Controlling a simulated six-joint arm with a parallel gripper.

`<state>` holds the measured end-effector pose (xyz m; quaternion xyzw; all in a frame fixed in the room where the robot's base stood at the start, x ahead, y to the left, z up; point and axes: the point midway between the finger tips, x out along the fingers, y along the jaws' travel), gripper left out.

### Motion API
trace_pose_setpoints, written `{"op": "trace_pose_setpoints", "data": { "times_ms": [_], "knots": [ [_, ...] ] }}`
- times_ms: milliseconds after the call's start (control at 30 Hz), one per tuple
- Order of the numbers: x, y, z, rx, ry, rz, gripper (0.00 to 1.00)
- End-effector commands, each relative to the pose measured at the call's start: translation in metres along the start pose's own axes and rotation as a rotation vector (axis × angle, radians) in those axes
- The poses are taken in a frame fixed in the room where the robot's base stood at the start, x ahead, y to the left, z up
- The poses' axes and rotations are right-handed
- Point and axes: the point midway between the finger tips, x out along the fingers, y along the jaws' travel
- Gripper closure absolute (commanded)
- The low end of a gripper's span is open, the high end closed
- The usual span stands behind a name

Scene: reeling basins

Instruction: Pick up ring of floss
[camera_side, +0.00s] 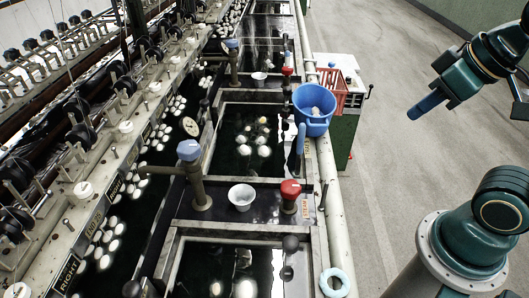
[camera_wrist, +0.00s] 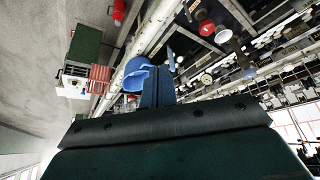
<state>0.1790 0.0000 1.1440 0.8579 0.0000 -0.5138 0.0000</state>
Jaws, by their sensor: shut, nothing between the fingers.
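A pale blue ring (camera_side: 324,282), which looks like the ring of floss, lies at the bottom edge of the side view. It rests on the pale rail at the front of the basins. My gripper (camera_side: 416,112) is high at the upper right of the side view, over the grey floor and well apart from the ring. Its blue fingers are together and hold nothing. In the wrist view the shut fingers (camera_wrist: 158,84) point up from the dark gripper body. I cannot make out the ring in the wrist view.
A blue bucket (camera_side: 311,127) and a red crate (camera_side: 331,88) stand along the rail. A white bowl (camera_side: 241,197), a red-topped valve (camera_side: 290,190) and a blue-topped post (camera_side: 189,151) stand among dark water basins. The grey floor at right is open.

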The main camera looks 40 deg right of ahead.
Motion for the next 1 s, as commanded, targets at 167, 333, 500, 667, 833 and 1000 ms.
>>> {"op": "trace_pose_setpoints", "data": {
  "times_ms": [167,333,500,667,833,1000],
  "knots": [
    [0.0000,0.0000,0.0000,0.000,0.000,0.000,1.00],
    [0.0000,0.0000,0.0000,0.000,0.000,0.000,0.96],
    [0.0000,0.0000,0.0000,0.000,0.000,0.000,0.63],
    [0.0000,0.0000,0.0000,0.000,0.000,0.000,0.31],
    [0.0000,0.0000,0.0000,0.000,0.000,0.000,0.27],
    [0.0003,-0.0004,-0.0002,-0.003,-0.002,-0.001,0.27]
  ]
}}
